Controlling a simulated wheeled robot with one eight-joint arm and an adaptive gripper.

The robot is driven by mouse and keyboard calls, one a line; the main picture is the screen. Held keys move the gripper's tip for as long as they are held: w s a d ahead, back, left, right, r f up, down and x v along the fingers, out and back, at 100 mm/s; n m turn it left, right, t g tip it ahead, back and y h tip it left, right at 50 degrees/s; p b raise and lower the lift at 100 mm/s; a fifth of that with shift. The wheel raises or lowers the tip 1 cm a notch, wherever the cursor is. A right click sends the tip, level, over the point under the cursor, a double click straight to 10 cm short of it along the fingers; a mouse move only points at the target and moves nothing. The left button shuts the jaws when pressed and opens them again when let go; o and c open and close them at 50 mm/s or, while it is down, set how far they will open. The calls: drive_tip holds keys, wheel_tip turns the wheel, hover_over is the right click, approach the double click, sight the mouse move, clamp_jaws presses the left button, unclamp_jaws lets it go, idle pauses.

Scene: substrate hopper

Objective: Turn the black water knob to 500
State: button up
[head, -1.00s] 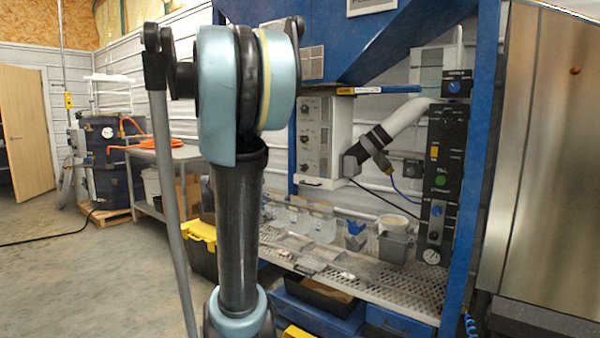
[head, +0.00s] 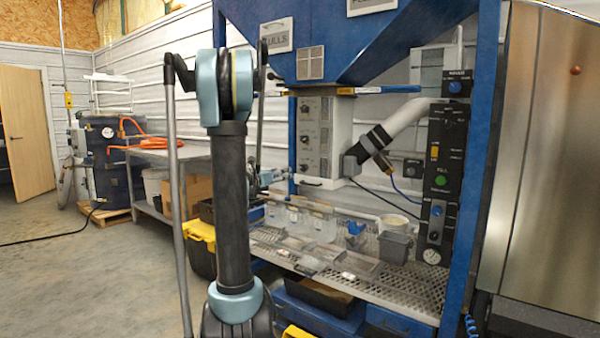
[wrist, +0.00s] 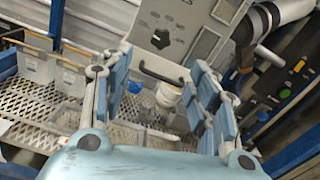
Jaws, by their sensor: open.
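A white control box (head: 317,138) with several black knobs hangs on the blue frame. The lettering is too small to read, so I cannot tell which knob is for water. In the wrist view one black knob (wrist: 160,40) with dial marks shows on the box's face, beyond the fingers. A dark bar handle (wrist: 163,73) is at the box's lower edge. My gripper (wrist: 160,80) is open and empty, its blue-grey fingers wide apart and short of the box. In the head view it shows small and partly hidden at the box's lower left (head: 270,178).
A perforated metal shelf (head: 400,270) below holds clear bins (head: 318,221), a white bucket (head: 394,223) and a grey container (head: 396,246). A white pipe (head: 405,117) and a black panel (head: 440,165) stand right of the box. The blue hopper (head: 400,45) is overhead.

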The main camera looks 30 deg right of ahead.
sight(303, 168)
drive_tip(key=x, duration=1.5)
drive_tip(key=shift+d, duration=0.2)
drive_tip(key=c, duration=1.1)
